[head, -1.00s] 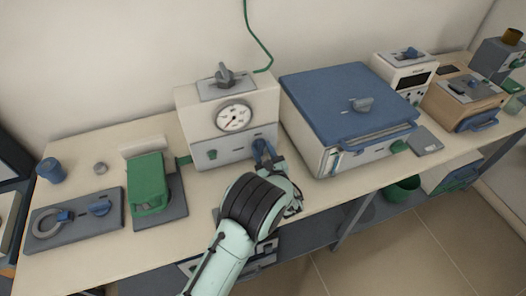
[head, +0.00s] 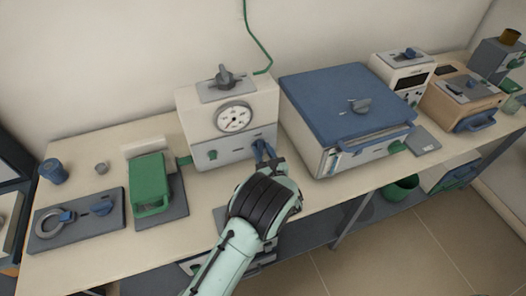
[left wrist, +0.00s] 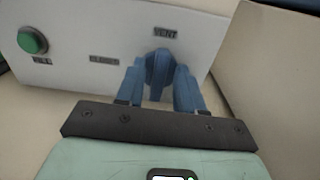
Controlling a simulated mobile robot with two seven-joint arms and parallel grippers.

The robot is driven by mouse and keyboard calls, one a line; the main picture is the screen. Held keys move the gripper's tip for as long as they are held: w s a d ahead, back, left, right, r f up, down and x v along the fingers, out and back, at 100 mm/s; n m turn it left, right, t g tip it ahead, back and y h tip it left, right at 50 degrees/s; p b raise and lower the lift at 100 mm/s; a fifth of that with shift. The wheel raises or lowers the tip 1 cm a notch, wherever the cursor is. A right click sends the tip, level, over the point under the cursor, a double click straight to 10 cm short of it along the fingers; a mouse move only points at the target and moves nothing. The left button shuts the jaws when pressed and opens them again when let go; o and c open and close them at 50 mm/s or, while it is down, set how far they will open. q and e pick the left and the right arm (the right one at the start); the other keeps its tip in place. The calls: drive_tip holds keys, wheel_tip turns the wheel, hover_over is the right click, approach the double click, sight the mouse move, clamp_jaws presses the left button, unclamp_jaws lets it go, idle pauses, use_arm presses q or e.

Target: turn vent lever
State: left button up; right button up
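The blue vent lever (left wrist: 158,68) sits on the pale front panel of a white unit, just below the word VENT. In the head view it is mostly hidden by my left gripper (head: 265,153) at the lower right of that unit (head: 203,125). In the left wrist view my left gripper (left wrist: 160,80) has one blue finger on each side of the lever, close against it, and appears shut on it. The lever's lower part lies between the fingers. My right gripper is in neither view.
A green button (left wrist: 32,40) is left of the lever on the panel. A round gauge (head: 234,118) is above it. A blue-lidded furnace (head: 345,95) stands close on the right.

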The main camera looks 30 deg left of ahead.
use_arm(q)
drive_tip(key=shift+d, duration=0.1)
drive_tip(key=b+v, duration=0.1)
drive_tip(key=v, duration=1.2)
drive_tip(key=shift+s, duration=0.15)
idle(0.4)
